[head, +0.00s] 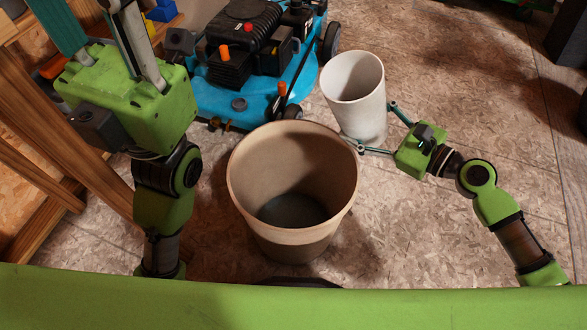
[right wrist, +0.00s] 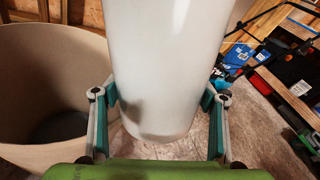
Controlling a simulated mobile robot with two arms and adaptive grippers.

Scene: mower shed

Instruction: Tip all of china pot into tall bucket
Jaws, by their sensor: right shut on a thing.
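The china pot (head: 354,92) is a tall white cylinder, right of and behind the bucket in the head view. My right gripper (head: 376,127) is shut on its lower part, with one finger on each side. The pot also fills the middle of the right wrist view (right wrist: 165,65). It is close to upright, and its contents cannot be made out. The tall bucket (head: 250,165) is tan and wide-mouthed, with a dark bottom. It also shows at the left of the right wrist view (right wrist: 30,60). My left gripper (head: 122,30) is at the upper left, its fingertips out of clear view.
A blue lawn mower (head: 250,80) with a black engine stands behind the bucket. A wooden shelf frame (head: 60,160) stands at the left, beside my left arm.

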